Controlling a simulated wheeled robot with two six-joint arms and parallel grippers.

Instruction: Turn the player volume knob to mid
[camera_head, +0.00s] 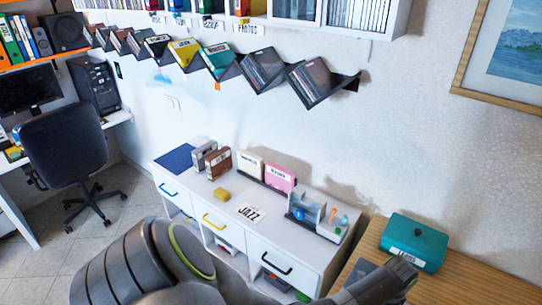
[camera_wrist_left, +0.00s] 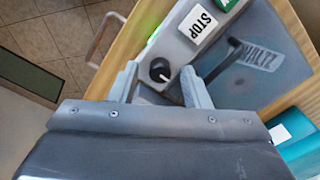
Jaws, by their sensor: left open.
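The player (camera_wrist_left: 178,22) is a light grey unit on a wooden surface, seen in the left wrist view. Its round black volume knob (camera_wrist_left: 160,68) has a small white pointer mark that slants down to the right. A white STOP label (camera_wrist_left: 197,23) is just above the knob. My left gripper (camera_wrist_left: 158,85) is open, with one finger on each side of the knob; I cannot tell whether they touch it. In the head view my left arm reaches across the bottom to the wooden surface, and hides most of the player there.
A teal box (camera_head: 413,243) stands right of my gripper on the wooden table (camera_head: 470,280). A white drawer cabinet (camera_head: 225,185) with media items stands to the left.

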